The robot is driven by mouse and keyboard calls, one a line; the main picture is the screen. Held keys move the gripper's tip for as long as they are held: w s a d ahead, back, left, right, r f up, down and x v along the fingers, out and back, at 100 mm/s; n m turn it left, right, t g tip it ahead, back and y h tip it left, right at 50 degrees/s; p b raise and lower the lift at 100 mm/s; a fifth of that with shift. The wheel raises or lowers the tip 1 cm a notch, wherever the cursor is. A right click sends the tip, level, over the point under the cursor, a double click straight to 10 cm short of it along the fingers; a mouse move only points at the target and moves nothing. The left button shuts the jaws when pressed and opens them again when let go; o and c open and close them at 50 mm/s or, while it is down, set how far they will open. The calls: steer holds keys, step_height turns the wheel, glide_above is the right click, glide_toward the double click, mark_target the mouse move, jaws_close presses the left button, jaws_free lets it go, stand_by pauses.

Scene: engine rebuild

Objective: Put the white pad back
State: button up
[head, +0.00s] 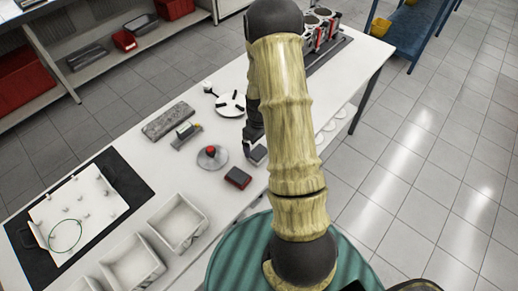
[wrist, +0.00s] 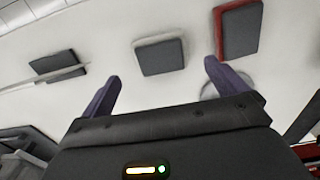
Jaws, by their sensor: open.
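The likely white pad is a dark grey block with a pale edge. It lies flat on the white bench in the wrist view (wrist: 160,58), ahead of and between my fingers, and shows partly beside my gripper in the head view (head: 258,155). My gripper (wrist: 162,86) is open and empty, its two purple fingers apart; in the head view it (head: 254,138) hangs over the bench by this pad. A similar pad with a red edge (head: 238,177) lies beside it, also in the wrist view (wrist: 240,30). Whether the fingers touch anything cannot be told.
A disc with a red knob (head: 211,155) stands close by. Another dark block (wrist: 58,66) with a pale bar lies left in the wrist view. Cream bins (head: 203,223) line the front edge; a white pegged board (head: 106,200) lies on a black mat. My arm hides part of the bench.

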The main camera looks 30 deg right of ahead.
mark_target(259, 153)
step_height(259, 153, up, 6)
steer(key=shift+b, duration=0.4)
stand_by(0.3)
steer(key=s+a+r+m+t, duration=0.2)
steer(key=s+a+r+m, duration=0.2)
steer(key=s+a+r, duration=0.8)
steer(key=shift+s+a+r+t, duration=0.25)
steer(key=shift+a+r, duration=0.25)
steer(key=shift+a, duration=0.3)
